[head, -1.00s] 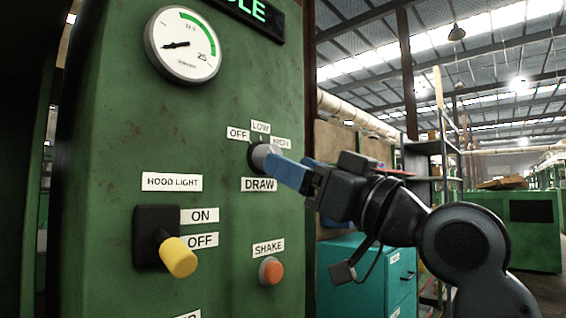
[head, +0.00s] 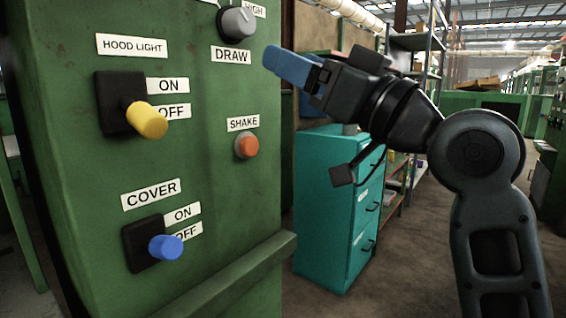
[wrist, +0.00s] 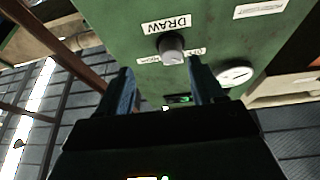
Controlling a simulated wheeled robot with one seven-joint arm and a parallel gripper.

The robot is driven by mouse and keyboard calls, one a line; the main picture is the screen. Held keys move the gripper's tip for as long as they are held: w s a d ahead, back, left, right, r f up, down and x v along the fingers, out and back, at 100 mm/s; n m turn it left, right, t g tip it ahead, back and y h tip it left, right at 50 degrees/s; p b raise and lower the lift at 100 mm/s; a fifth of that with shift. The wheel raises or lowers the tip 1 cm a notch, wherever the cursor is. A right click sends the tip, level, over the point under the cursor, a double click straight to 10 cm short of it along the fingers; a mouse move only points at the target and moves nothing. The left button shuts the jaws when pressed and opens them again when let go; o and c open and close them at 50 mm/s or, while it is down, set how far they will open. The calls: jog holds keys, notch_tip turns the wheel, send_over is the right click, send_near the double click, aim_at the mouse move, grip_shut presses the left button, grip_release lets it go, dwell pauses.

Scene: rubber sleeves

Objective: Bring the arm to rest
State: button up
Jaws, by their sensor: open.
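My gripper (head: 290,69) is in the upper middle of the head view, with blue fingers pointing left toward the green panel. It is apart from the grey DRAW knob (head: 237,24), to the knob's right and a little lower. In the wrist view my gripper (wrist: 163,92) shows its two blue fingers spread with nothing between them. The DRAW knob (wrist: 172,48) lies beyond the fingertips there. My arm stands at the right of the head view.
The green panel (head: 215,170) bears a yellow HOOD LIGHT lever (head: 147,120), an orange SHAKE button (head: 246,146) and a blue COVER lever (head: 166,247). A teal drawer cabinet (head: 325,210) stands behind my arm. Open floor lies right of the cabinet.

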jog(key=s+d+f+m+t+h, duration=0.1)
jog(key=s+d+f+m+h, duration=0.15)
jog(key=f, duration=0.55)
jog(key=s+d+f+m+t+h, duration=0.1)
jog(key=d+f+m+t+h, duration=0.2)
jog(key=f, duration=0.6)
jog(key=s+d+f+m+h, duration=0.1)
jog(key=d+f+m+h, duration=0.25)
jog(key=f, duration=0.45)
jog(key=s+d+f+m+h, duration=0.1)
jog(key=s+d+f+h, duration=0.2)
jog(key=s+f, duration=0.45)
jog(key=s+d+f+m+h, duration=0.2)
jog(key=s+f+h, duration=0.1)
jog(key=s+f, duration=0.45)
jog(key=s+d+f+n+g+h, duration=0.1)
jog(key=s+d+g, duration=0.1)
jog(key=s, duration=1)
jog(key=s+d+f+n+g+h, duration=0.1)
jog(key=s+d+n+g, duration=0.15)
jog(key=s, duration=0.85)
notch_tip(320, 180, up, 16)
jog(key=p, duration=1.6)
jog(key=shift+s+d+m, duration=0.15)
jog(key=shift+m, duration=0.3)
jog(key=shift+t, duration=0.25)
